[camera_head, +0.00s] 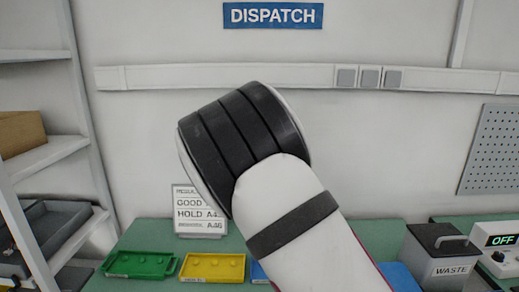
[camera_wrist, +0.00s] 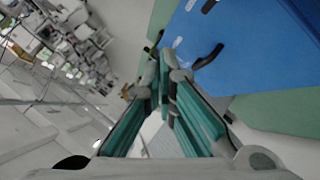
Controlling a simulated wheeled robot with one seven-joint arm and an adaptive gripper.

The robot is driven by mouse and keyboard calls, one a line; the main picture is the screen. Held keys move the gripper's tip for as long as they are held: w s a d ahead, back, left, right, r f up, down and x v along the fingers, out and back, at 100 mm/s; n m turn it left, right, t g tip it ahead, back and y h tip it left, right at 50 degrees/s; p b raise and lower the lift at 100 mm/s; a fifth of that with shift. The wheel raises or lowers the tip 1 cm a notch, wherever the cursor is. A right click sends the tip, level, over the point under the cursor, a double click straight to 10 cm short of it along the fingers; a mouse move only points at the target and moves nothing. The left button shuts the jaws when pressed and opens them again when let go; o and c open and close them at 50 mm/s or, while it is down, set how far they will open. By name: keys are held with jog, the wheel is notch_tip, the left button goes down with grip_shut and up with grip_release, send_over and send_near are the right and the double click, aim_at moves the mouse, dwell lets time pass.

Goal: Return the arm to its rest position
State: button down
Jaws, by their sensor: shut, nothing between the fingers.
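My arm's white links with black bands rise through the middle of the head view, in front of the wall and bench. My gripper is outside the head view. In the wrist view my gripper (camera_wrist: 166,72) is shut and empty, its teal-lined fingers close together. Beyond the fingers lie a large blue surface (camera_wrist: 245,55) with a dark handle-like part and a green surface (camera_wrist: 285,108). Neither seems to be held. I cannot tell the distance from the fingers to them.
A green tray (camera_head: 138,265), a yellow tray (camera_head: 212,268) and a results card (camera_head: 198,205) are on the green bench (camera_head: 390,232). A waste bin (camera_head: 442,258) and a device reading OFF (camera_head: 496,245) stand right. Shelves (camera_head: 45,155) stand left. My arm hides the bench middle.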

jog(key=s+r+n+t+y, duration=0.9)
jog(key=s+r+n, duration=0.3)
jog(key=s+r, duration=0.6)
notch_tip(320, 180, up, 3)
jog(key=shift+s+r+y, duration=0.1)
jog(key=shift+s+y, duration=0.1)
jog(key=shift+y, duration=0.2)
jog(key=shift+a, duration=0.1)
dwell(0.6)
